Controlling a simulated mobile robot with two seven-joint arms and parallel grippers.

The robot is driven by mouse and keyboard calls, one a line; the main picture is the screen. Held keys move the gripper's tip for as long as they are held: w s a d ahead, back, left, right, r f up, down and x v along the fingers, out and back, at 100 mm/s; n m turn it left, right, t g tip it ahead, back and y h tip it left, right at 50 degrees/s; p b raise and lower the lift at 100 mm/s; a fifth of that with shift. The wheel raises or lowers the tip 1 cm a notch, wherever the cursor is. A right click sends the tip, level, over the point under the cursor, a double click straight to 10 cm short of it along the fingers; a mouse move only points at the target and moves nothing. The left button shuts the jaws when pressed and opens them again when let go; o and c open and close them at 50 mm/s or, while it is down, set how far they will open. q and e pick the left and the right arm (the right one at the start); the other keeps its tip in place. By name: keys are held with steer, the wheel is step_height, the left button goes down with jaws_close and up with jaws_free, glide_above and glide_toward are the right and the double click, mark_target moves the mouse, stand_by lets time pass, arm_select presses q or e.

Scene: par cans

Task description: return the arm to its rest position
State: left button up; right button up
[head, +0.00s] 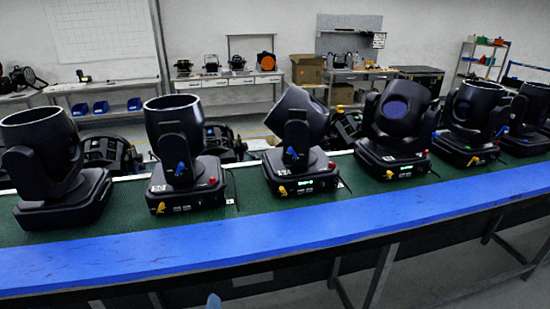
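Several black moving-head par cans stand in a row on the green bench top (240,205). The far-left par can (55,165) and the second par can (180,150) have their open heads tipped upward. The third par can (298,140) has its head tilted to the upper left. The fourth par can (396,125) turns a bluish lens toward me. The fifth par can (470,120) and another at the right edge stand close together. Neither of my grippers shows in this view.
A blue strip (250,244) runs along the bench's front edge, with metal legs below. Behind are dark fixtures (110,152), workbenches (225,79), a cardboard box (307,69), blue bins (101,107) and a shelf rack (484,60). The blue strip is clear.

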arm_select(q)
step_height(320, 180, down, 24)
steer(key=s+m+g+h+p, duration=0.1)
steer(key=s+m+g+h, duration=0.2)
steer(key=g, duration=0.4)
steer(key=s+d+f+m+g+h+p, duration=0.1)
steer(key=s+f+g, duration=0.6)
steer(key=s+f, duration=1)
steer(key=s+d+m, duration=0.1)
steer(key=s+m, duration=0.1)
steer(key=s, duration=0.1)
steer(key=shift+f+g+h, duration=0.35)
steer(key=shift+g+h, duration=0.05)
